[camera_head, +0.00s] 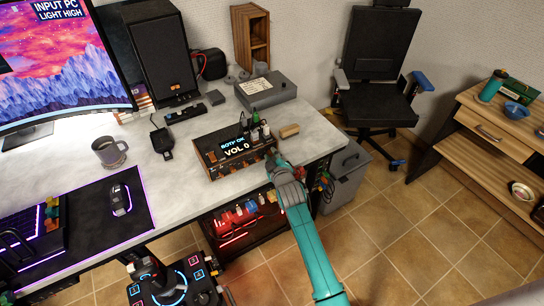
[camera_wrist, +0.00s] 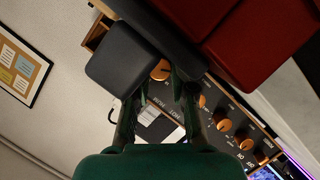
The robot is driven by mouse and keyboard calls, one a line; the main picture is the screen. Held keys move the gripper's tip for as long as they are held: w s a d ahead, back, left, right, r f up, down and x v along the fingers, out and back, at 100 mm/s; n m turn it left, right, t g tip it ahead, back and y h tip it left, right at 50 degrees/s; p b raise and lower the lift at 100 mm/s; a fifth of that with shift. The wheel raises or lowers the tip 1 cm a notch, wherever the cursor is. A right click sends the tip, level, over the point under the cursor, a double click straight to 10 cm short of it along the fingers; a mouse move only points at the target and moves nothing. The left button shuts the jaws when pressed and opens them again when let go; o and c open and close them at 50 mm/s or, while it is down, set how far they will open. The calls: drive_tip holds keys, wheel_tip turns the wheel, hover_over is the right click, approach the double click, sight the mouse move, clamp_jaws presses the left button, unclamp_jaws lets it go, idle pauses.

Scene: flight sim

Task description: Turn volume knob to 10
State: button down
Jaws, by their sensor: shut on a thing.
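The audio unit (camera_head: 212,162) is a brown box on the desk with a lit display (camera_head: 237,147) reading "VOL 0" under a line that looks like "BOTH ON". My gripper (camera_head: 273,162) is at the right end of its front. In the wrist view, the unit's dark panel (camera_wrist: 232,112) carries several orange knobs, such as one at the right (camera_wrist: 222,124). My gripper (camera_wrist: 177,82) is shut at the end of this row, beside an orange knob (camera_wrist: 160,70). The fingers partly hide the contact, and the knob's label and pointer cannot be read.
Small bottles (camera_head: 255,134) stand on the unit's right side, with a wooden block (camera_head: 289,131) beside them. A grey box (camera_head: 266,91) sits behind. A mug (camera_head: 109,152) is at the left. A dark bin (camera_head: 345,177) stands beside the desk's right edge.

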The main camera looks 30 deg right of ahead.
drive_tip(key=m+y, duration=0.2)
drive_tip(key=m, duration=0.2)
drive_tip(key=shift+d+r+g+y, duration=0.1)
drive_tip(key=shift+d+g+y, duration=0.2)
drive_tip(key=shift+g+y, duration=0.1)
drive_tip(key=m+y, duration=0.2)
drive_tip(key=m, duration=0.1)
drive_tip(key=shift+d+m+y, duration=0.15)
drive_tip(key=shift+m+y, duration=0.15)
drive_tip(key=shift+m, duration=0.1)
idle(0.4)
drive_tip(key=c, duration=1)
unclamp_jaws()
drive_tip(key=v, duration=1.2)
drive_tip(key=shift+d, duration=0.1)
